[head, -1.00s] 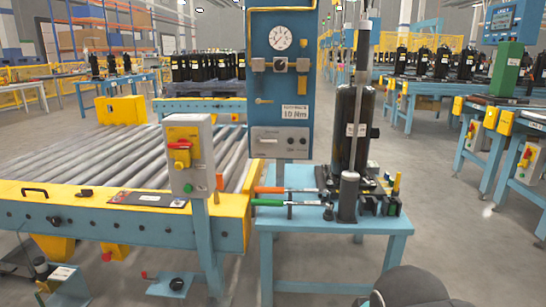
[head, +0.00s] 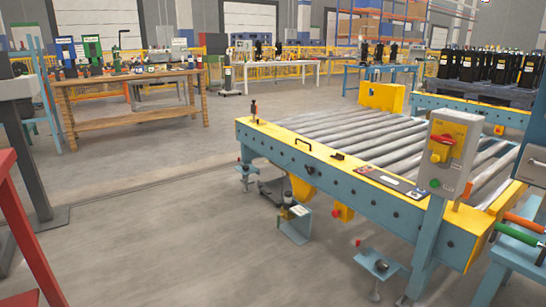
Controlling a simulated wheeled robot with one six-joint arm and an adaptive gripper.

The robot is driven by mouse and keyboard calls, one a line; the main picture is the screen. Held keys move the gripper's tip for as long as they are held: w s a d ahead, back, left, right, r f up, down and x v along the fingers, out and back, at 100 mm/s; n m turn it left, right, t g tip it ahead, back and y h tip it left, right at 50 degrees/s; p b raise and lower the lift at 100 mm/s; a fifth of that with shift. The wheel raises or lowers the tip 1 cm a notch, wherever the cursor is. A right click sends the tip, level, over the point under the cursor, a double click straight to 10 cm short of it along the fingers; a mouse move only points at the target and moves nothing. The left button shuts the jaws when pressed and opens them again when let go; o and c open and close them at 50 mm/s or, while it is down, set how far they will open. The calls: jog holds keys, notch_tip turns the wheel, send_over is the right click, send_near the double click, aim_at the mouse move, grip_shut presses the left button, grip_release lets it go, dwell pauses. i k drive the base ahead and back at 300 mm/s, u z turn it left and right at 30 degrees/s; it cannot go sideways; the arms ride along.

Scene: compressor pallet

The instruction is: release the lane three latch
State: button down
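The roller conveyor (head: 310,172) has a blue side and a yellow top edge. A small upright dark lever with an orange tip (head: 254,108) stands at its far left corner. I cannot tell which of these, if any, is the lane three latch; no lane number is readable. A grey control box (head: 447,152) with a red-and-yellow switch and green button stands at the conveyor's right front. My gripper is not in view.
Low blue foot brackets (head: 378,264) and a small stand (head: 293,222) stick out in front of the conveyor. A wooden workbench (head: 130,92) stands at the back left. A red frame (head: 30,225) is at the near left. The floor between is open.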

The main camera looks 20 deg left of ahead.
aim_at(339, 156)
jog(key=u, duration=1.3)
jog(key=i, duration=1.45)
jog(key=z, duration=0.45)
jog(key=i, duration=1)
jog(key=z, duration=0.7)
